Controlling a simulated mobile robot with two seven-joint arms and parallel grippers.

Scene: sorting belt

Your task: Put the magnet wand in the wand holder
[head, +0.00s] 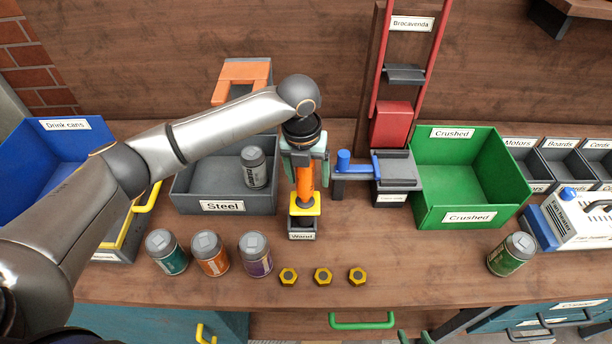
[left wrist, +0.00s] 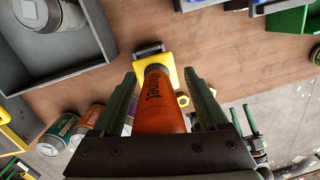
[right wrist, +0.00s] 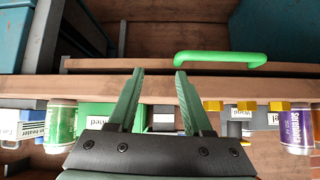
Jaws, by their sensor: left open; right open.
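The magnet wand (head: 304,182) has an orange handle and a yellow plate at its lower end. It stands upright at the wand holder (head: 302,226), a small dark box with a "Wand" label. The plate covers the holder's top, so I cannot tell how deep the wand sits. My left gripper (head: 305,165) is open, with its fingers on either side of the handle; the left wrist view shows the handle (left wrist: 160,105) between the spread fingers (left wrist: 162,92). My right gripper (right wrist: 155,80) is open and empty in front of the bench, below its top.
A grey "Steel" bin (head: 225,208) holding a can (head: 253,168) stands left of the holder. Three cans and three yellow nuts (head: 322,276) line the front. A can press (head: 395,170), a green "Crushed" bin (head: 470,215) and a green can (head: 511,254) are to the right.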

